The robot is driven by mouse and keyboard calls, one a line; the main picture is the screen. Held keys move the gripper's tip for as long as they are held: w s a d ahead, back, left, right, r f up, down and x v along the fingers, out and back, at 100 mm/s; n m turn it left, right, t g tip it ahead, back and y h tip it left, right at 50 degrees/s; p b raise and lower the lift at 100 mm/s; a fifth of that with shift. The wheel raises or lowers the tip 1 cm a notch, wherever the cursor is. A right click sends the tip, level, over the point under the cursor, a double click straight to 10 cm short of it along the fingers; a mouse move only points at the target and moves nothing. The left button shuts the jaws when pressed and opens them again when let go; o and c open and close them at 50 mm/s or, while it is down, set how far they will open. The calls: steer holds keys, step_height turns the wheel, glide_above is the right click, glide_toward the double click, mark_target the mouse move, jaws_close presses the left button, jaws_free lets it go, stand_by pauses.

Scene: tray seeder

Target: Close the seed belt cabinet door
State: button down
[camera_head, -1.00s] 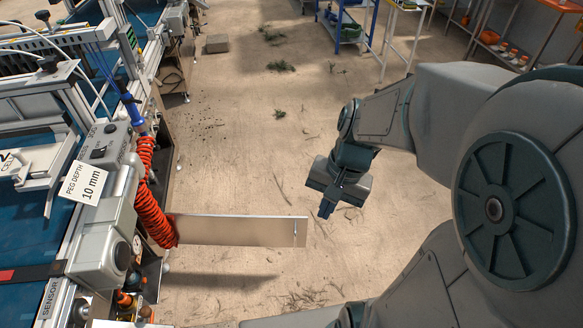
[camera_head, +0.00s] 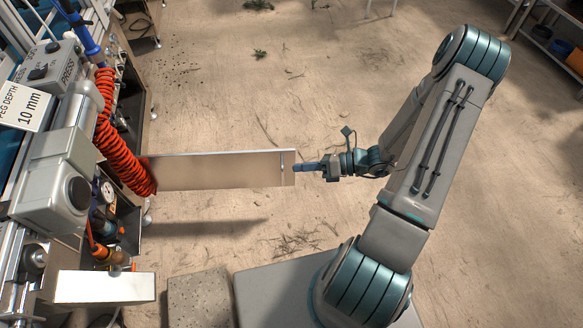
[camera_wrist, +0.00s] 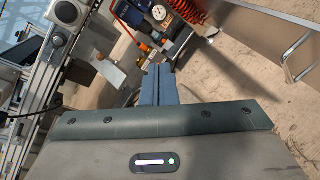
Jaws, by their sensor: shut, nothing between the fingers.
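The cabinet door (camera_head: 225,171) is a pale upright panel, standing open and sticking out to the right from the seeder's side. A small handle (camera_head: 282,166) is near its free end. My gripper (camera_head: 302,167) is shut and empty, just right of the door's free edge; I cannot tell whether it touches. In the wrist view my shut fingers (camera_wrist: 160,84) point toward the cabinet opening, and the door (camera_wrist: 256,38) is at the upper right with its bar handle (camera_wrist: 299,45). The open cabinet (camera_head: 118,222) shows a gauge and orange fittings inside.
A red coiled hose (camera_head: 118,150) hangs in front of the door's hinge end. A second pale panel (camera_head: 105,287) sticks out below the opening. A grey block (camera_head: 200,296) stands on the floor at the bottom.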

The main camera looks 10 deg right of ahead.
steer(key=w+d+f+m+t+h+b, duration=0.1)
steer(key=d+f+m+t+h+b, duration=0.15)
steer(key=f+m+t, duration=0.45)
steer(key=w+d+f+m+t+h+b, duration=0.2)
steer(key=d+f+m+t+b, duration=0.1)
steer(key=f+m, duration=0.75)
steer(key=b, duration=0.3)
glide_toward(283, 155)
steer(key=s+a+x, duration=0.1)
steer(key=x, duration=0.4)
steer(key=shift+w+d+f+n+t, duration=0.15)
steer(key=shift+w+n+t, duration=0.15)
steer(key=shift+w, duration=0.5)
